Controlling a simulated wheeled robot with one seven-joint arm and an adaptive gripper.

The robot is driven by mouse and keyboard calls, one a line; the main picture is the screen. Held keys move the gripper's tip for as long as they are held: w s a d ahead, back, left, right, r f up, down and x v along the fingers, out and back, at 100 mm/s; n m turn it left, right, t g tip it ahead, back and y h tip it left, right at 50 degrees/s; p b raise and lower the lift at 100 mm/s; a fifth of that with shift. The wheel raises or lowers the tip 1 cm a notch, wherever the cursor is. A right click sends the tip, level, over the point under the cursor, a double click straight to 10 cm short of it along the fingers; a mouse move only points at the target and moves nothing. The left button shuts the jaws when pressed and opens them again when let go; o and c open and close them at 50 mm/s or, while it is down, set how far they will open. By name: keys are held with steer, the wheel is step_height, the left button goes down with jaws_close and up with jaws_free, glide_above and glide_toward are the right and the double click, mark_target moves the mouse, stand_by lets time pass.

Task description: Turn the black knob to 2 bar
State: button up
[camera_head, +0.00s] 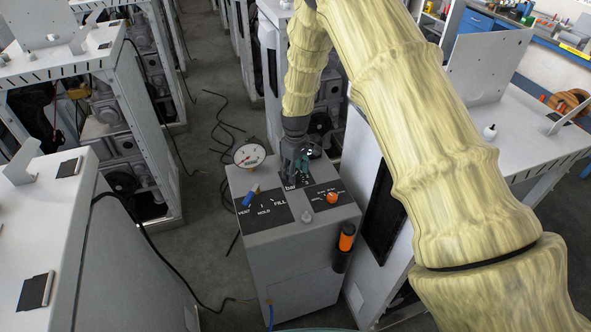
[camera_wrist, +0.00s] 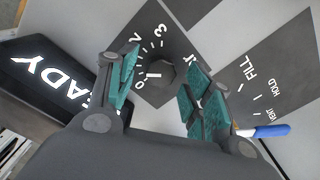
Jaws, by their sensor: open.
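The black knob (camera_wrist: 162,74) sits on a dark panel with a white scale. The figures 0, 2 and 3 are readable around it in the wrist view, and its pointing direction is not clear. My gripper (camera_wrist: 164,78) is open, with one teal-padded finger on each side of the knob. A gap shows on the left; contact on the right cannot be told. In the head view my gripper (camera_head: 293,160) is over the back of the grey dispenser cabinet (camera_head: 290,262), hiding the knob above the "bar" label (camera_head: 290,187).
A round gauge (camera_head: 249,154) stands at the cabinet's back left. A blue-handled lever (camera_head: 251,195) is on the VENT/HOLD/FILL panel and an orange knob (camera_head: 332,197) is at right. A lit READY sign (camera_wrist: 50,85) lies left in the wrist view. Benches flank the cabinet.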

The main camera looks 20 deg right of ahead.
steer(key=shift+s+f, duration=0.1)
steer(key=shift+f, duration=0.1)
steer(key=c, duration=1)
steer(key=shift+m, duration=0.4)
steer(key=m+b, duration=0.2)
steer(key=m, duration=0.1)
steer(key=shift+w+d+m+b, duration=0.15)
steer(key=shift+m+b, duration=0.55)
steer(key=shift+m, duration=1.8)
steer(key=shift+r, duration=0.1)
